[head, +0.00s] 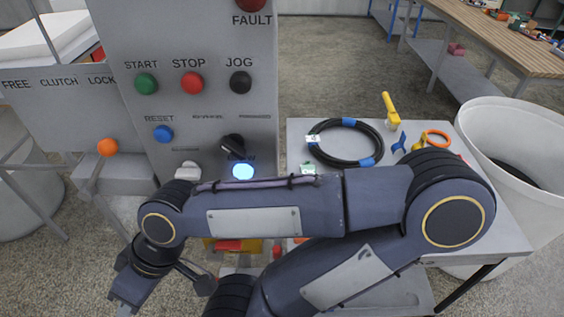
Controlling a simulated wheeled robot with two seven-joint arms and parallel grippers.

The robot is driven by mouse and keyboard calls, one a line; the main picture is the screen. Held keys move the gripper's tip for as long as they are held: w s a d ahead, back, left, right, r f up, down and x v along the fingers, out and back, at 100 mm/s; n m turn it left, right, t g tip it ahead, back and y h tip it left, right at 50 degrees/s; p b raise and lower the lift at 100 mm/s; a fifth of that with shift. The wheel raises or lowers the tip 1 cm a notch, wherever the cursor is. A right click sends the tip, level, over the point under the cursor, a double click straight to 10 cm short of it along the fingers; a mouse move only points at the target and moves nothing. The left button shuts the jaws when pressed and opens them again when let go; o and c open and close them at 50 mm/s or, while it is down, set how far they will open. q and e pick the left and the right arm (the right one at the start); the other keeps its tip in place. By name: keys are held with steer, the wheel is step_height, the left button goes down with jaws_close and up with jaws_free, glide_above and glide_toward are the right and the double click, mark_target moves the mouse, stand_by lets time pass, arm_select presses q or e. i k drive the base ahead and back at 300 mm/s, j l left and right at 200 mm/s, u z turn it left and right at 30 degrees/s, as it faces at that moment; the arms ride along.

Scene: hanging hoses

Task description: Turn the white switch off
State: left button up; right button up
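A small white switch (188,170) sits low on the grey control panel (205,45), left of a lit pale-blue lamp (242,171). Its lower part is close to my arm in the picture, and I cannot tell its position. My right arm crosses in front of the panel's lower part from the right. My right gripper (128,292) hangs at the bottom left, below and left of the switch and apart from it. Its fingers are too unclear to tell open from shut. My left gripper is not in view.
The panel also carries green, red, black and blue buttons and a black selector knob (233,146). An orange-knobbed lever (107,148) stands at left. On the right, a table (303,133) holds a coiled black hose (325,127) beside a white bin (515,130).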

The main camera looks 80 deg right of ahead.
mark_target(190, 170)
steer(key=l+z, duration=0.15)
steer(key=z, duration=2.15)
